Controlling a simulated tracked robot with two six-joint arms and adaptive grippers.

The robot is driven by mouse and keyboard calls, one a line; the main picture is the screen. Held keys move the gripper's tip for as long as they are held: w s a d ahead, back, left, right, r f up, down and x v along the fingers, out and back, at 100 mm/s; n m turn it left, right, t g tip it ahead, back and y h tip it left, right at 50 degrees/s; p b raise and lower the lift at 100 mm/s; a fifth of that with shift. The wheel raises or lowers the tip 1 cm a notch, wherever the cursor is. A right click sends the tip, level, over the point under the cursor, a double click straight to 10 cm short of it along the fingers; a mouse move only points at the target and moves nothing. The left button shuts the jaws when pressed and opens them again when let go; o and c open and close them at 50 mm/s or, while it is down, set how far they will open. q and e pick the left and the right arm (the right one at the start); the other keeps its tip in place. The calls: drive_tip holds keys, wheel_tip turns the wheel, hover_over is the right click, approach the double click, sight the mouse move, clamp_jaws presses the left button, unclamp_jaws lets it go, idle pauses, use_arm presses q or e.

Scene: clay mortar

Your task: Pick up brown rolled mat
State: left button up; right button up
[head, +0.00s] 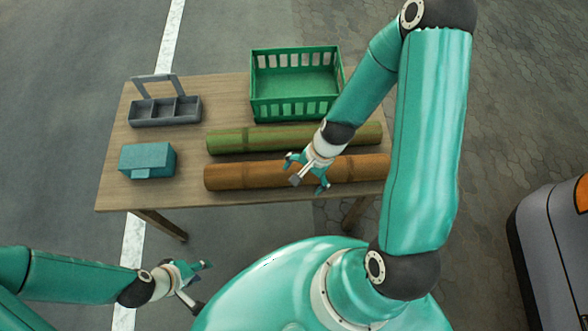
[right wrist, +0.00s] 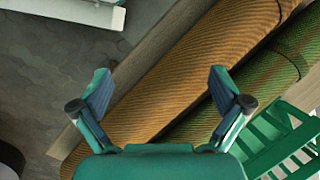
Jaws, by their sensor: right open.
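The brown rolled mat (head: 240,175) lies lengthwise along the front of the wooden table. It also fills the middle of the right wrist view (right wrist: 190,75), running diagonally. My right gripper (head: 306,175) is over the mat, right of its middle, and hides a small part of it. Its two fingers are spread apart with nothing between them in the right wrist view (right wrist: 160,76). I cannot tell how high above the mat they are. My left gripper (head: 195,271) is low at the left, in front of the table and away from the mat. I cannot tell its finger opening.
A green rolled mat (head: 265,139) lies just behind the brown one. A green crate (head: 295,108) stands at the back right. A grey caddy (head: 165,110) and a teal box (head: 147,160) are on the left of the table (head: 118,190). A grey vehicle-like object (head: 545,250) stands far right.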

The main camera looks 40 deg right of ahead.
drive_tip(key=w+d+r+m+t+p, duration=0.1)
drive_tip(key=d+r+m, duration=0.65)
drive_tip(key=m, duration=0.25)
drive_tip(key=b+x, duration=0.2)
drive_tip(key=x, duration=0.1)
drive_tip(key=b+x, duration=0.3)
drive_tip(key=x, duration=0.1)
drive_tip(key=a+b+x, duration=0.1)
drive_tip(key=b+x, duration=0.1)
drive_tip(key=x, duration=0.2)
drive_tip(key=shift+w+a+r, duration=0.1)
drive_tip(key=shift+w+r, duration=0.1)
drive_tip(key=shift+w, duration=0.05)
drive_tip(key=b+x, duration=0.4)
drive_tip(key=x, duration=0.1)
drive_tip(key=shift+w+b, duration=0.1)
drive_tip(key=shift+b, duration=0.25)
use_arm(q)
wheel_tip(320, 180, down, 10)
drive_tip(key=shift+r, duration=0.15)
use_arm(e)
drive_tip(key=shift+a, duration=0.1)
drive_tip(key=c, duration=1.5)
